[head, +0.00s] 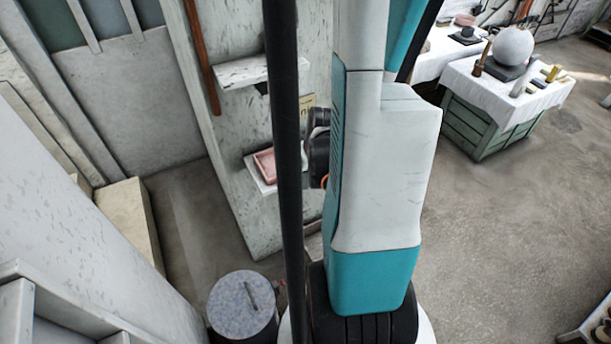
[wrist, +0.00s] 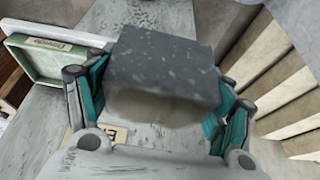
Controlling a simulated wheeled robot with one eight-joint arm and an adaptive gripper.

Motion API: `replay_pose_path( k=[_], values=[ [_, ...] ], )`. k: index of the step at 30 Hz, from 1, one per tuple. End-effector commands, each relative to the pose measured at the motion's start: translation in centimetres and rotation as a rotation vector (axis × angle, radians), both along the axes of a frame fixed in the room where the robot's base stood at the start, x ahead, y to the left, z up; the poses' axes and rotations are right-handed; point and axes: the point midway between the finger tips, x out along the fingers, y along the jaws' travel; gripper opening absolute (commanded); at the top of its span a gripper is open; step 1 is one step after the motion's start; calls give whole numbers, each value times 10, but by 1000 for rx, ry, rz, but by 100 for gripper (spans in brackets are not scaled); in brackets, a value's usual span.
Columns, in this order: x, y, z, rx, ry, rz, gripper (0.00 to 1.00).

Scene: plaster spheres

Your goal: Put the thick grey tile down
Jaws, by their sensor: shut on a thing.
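The thick grey tile (wrist: 163,72) is a dark speckled block in the middle of the wrist view. My gripper (wrist: 160,98) is shut on it, with one teal finger against its left side and one against its right side. The tile is close to the camera and hides part of what is behind it. In the head view the tile and my fingertips are hidden behind my arm and a dark post.
A pink tray (head: 265,165) sits on a lower wall shelf (head: 255,183); an upper shelf (head: 240,72) is above. A pale green tray (wrist: 45,58) shows in the wrist view. A round speckled stool top (head: 242,303) stands below. A cloth-covered table (head: 500,92) holds a white sphere.

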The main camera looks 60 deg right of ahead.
Motion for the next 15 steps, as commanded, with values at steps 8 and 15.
replay_pose_path(
  k=[8,15],
  values=[
    [52,-28,-1,0,-1,2,10],
    [94,-51,-1,-1,-1,2,10]
  ],
)
